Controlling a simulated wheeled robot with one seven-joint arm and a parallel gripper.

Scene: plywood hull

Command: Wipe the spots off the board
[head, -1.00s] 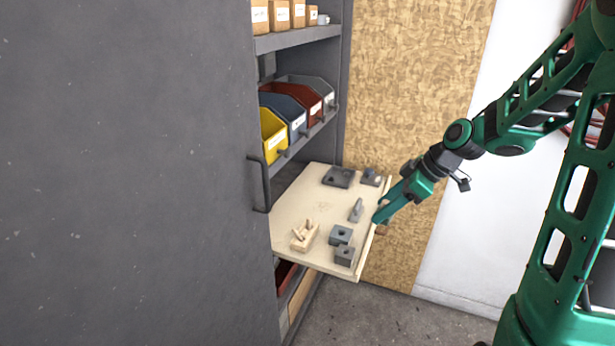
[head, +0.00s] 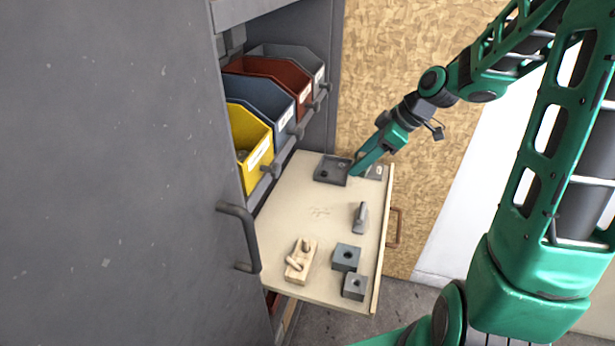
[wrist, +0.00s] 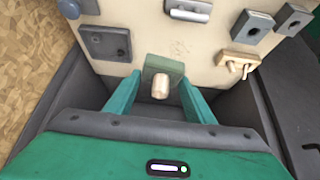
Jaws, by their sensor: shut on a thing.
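The board (head: 285,220) is a pale pull-out shelf. A faint patch of brownish marks (head: 318,212) lies near its middle and also shows in the wrist view (wrist: 180,47). My gripper (head: 354,172) is over the board's far end, by a dark grey tray. In the wrist view my gripper (wrist: 160,77) is shut on a grey-green block (wrist: 151,66) with a pale wooden knob (wrist: 160,88) facing the camera. The marks show just beyond the block there. Whether the block touches the board I cannot tell.
Coloured bins (head: 250,150) sit on the shelf at left. A grey cabinet door (head: 110,180) fills the left.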

